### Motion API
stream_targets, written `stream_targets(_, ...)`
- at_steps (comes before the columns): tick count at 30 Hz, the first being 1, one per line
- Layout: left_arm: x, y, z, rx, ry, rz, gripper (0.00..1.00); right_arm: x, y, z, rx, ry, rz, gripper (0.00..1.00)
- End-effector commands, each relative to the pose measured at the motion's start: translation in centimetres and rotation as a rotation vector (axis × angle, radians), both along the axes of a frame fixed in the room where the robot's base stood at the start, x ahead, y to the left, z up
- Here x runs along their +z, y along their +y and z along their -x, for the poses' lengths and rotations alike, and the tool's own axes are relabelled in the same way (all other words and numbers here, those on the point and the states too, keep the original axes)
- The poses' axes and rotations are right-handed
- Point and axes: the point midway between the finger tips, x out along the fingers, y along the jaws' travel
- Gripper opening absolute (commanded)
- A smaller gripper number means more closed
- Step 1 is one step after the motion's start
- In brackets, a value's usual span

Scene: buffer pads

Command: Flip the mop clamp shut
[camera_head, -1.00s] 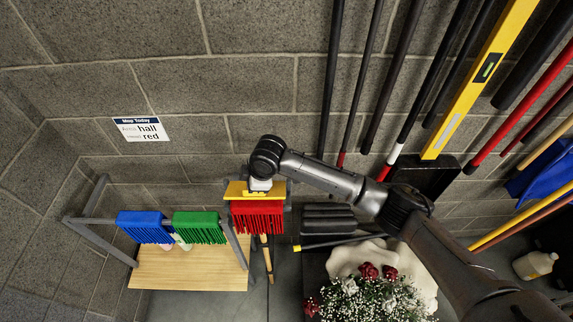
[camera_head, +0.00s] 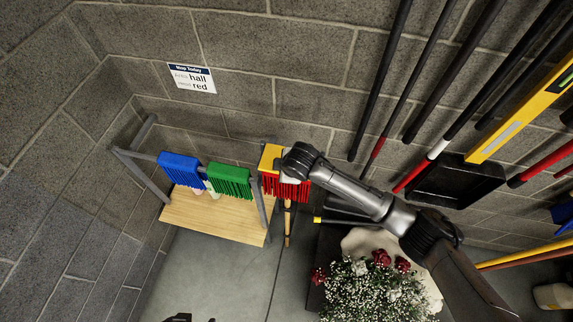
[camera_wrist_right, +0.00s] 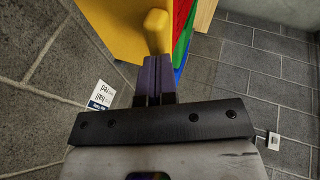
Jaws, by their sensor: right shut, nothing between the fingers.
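The red mop (camera_head: 290,187) hangs from a yellow clamp (camera_head: 270,157) at the right end of the rack. My right gripper's tips are hidden behind my wrist in the head view. In the right wrist view my right gripper (camera_wrist_right: 153,72) is shut and empty, its fingers together. Its tips are right at a rounded yellow lever (camera_wrist_right: 157,32) beside the clamp's broad yellow face (camera_wrist_right: 112,25); I cannot tell whether they touch. A dark piece at the bottom edge of the head view looks like my left gripper (camera_head: 180,318); its fingers are not clear.
Blue (camera_head: 180,170) and green (camera_head: 229,181) mops hang left of the red one, above a wooden board (camera_head: 215,218). A sign (camera_head: 192,77) reads "hall" and "red". A flower bush (camera_head: 372,290), a black dustpan (camera_head: 456,183) and several poles stand to the right.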

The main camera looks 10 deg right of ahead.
Motion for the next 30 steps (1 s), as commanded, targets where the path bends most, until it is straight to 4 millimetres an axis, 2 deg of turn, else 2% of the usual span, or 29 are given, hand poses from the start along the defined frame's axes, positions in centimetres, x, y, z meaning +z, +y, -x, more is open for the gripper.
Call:
stream_targets(14, 0.2, 0.0, 0.0, 0.001, 0.0, 0.001, 0.91, 0.1, 0.0, 0.0, -0.001, 0.001, 0.0, 0.0)
stream_targets(20, 2.0, -0.3, 0.0, 0.006, 0.001, 0.009, 0.91, 1.8, -0.1, 0.0, -0.001, 0.0, 0.0, 0.0)
stream_targets(27, 5.9, -0.3, 0.0, 0.008, 0.001, 0.012, 0.91, 5.1, -0.2, 0.0, -0.003, 0.0, -0.001, 0.0)
stream_targets(28, 4.7, -0.4, 0.0, 0.008, -0.003, 0.013, 0.91, 4.6, -0.2, 0.5, -0.001, -0.001, -0.001, 0.0)
stream_targets(30, 4.3, -0.3, -0.1, 0.006, -0.007, 0.011, 0.91, 5.5, -0.3, 1.4, -0.001, -0.002, -0.002, 0.0)
